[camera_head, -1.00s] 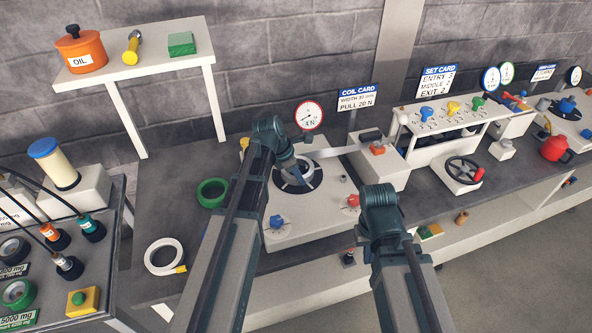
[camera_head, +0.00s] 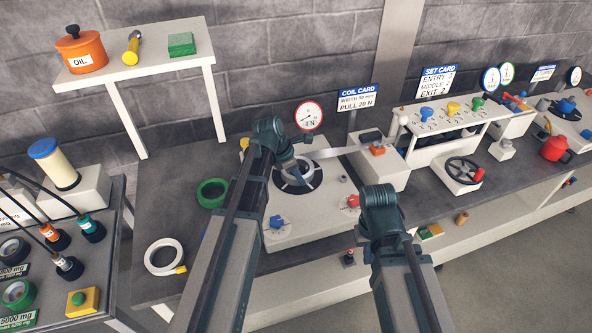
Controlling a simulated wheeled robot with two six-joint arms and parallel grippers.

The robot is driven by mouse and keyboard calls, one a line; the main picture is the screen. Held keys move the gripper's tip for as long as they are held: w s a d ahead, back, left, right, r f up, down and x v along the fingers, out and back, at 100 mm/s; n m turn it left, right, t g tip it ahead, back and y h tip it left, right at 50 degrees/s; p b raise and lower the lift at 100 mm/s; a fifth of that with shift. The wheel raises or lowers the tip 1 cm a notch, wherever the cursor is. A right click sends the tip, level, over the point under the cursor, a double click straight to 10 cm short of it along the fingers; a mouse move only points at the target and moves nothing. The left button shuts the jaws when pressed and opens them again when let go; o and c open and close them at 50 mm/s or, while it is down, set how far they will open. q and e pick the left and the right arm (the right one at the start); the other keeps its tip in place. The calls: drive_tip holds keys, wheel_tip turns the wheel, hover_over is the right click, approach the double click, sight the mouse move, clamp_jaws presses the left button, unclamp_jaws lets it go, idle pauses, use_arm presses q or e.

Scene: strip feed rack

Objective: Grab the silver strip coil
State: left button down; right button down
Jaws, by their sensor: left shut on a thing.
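A silver strip coil (camera_head: 296,187) lies on the black round turntable of the pale feed unit in the middle of the bench. A silver strip (camera_head: 334,152) runs right toward a small pale box. My left gripper (camera_head: 291,166) reaches down over the far side of the coil and is shut on it; its wrist and the coil hide part of the fingertips. A second pale ring-shaped coil (camera_head: 164,256) with a yellow end lies on the bench at the left. My right arm's wrist shows in front of the feed unit, but its fingers are hidden.
A green coil (camera_head: 212,193) lies left of the feed unit. Blue and red knobs (camera_head: 352,201) stand on the unit's front. A round gauge (camera_head: 309,115) and a coil card (camera_head: 357,97) stand behind. A handwheel (camera_head: 463,170) is at the right. The bench's left part has free room.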

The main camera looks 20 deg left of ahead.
idle(0.6)
use_arm(q)
wheel_tip(320, 180, up, 10)
drive_tip(key=p, duration=1)
